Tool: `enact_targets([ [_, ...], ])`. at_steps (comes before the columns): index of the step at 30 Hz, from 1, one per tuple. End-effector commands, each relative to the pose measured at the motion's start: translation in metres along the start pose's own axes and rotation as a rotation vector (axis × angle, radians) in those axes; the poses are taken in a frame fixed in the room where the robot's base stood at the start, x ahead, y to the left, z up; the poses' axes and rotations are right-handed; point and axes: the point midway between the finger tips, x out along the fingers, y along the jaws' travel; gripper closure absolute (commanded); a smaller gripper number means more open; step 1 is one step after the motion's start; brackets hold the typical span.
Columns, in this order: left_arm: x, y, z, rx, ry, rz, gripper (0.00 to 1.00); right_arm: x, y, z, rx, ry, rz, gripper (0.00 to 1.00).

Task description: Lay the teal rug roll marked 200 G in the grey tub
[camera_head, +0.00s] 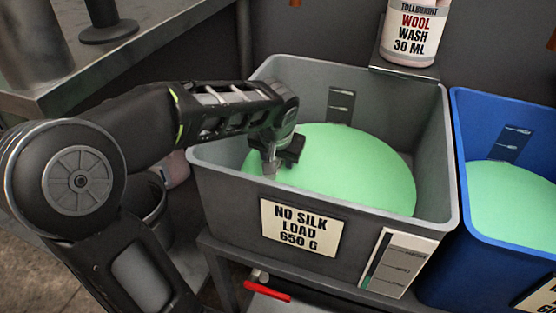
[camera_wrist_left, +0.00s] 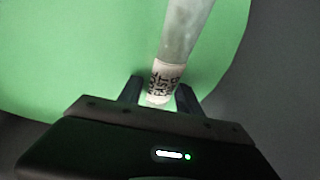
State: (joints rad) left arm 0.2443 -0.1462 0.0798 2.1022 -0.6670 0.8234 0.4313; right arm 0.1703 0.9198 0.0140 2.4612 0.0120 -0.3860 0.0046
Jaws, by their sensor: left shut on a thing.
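The grey tub (camera_head: 222,200) stands in the middle of the head view, holding pale green liquid (camera_head: 350,160). Its front sign reads NO SILK LOAD 650 G. My left gripper (camera_head: 272,155) is inside the tub's rim at the left, above or at the liquid. In the left wrist view my left gripper (camera_wrist_left: 158,94) is shut on a slim, pale grey-green roll (camera_wrist_left: 187,35) with a white printed band. The band's print is too blurred to read, so I cannot confirm a 200 G mark. The roll is mostly hidden in the head view. My right gripper is out of view.
A blue tub (camera_head: 470,220) with similar green liquid stands close on the right. A WOOL WASH 30 ML container (camera_head: 412,35) stands on a ledge behind the grey tub. A metal table (camera_head: 120,50) is at upper left. A dark bucket (camera_head: 150,205) is below my left arm.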

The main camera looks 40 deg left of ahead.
Motion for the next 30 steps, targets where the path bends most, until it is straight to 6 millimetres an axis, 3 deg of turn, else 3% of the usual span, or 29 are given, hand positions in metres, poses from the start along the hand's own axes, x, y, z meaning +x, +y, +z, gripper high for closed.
enact_targets([
  [9, 0.0064, 0.0009, 0.0022, 0.000, 0.002, 0.000, 1.00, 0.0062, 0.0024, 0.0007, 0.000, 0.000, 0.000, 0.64],
  [10, 0.0061, 0.0009, 0.0020, 0.000, 0.002, 0.000, 0.58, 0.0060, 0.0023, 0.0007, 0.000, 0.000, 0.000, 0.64],
  [19, 0.0057, 0.0008, 0.0021, 0.000, 0.001, 0.000, 0.34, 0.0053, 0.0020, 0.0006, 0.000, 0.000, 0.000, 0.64],
  [30, 0.0008, 0.0006, 0.0020, 0.000, 0.000, 0.000, 0.34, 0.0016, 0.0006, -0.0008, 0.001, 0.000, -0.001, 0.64],
])
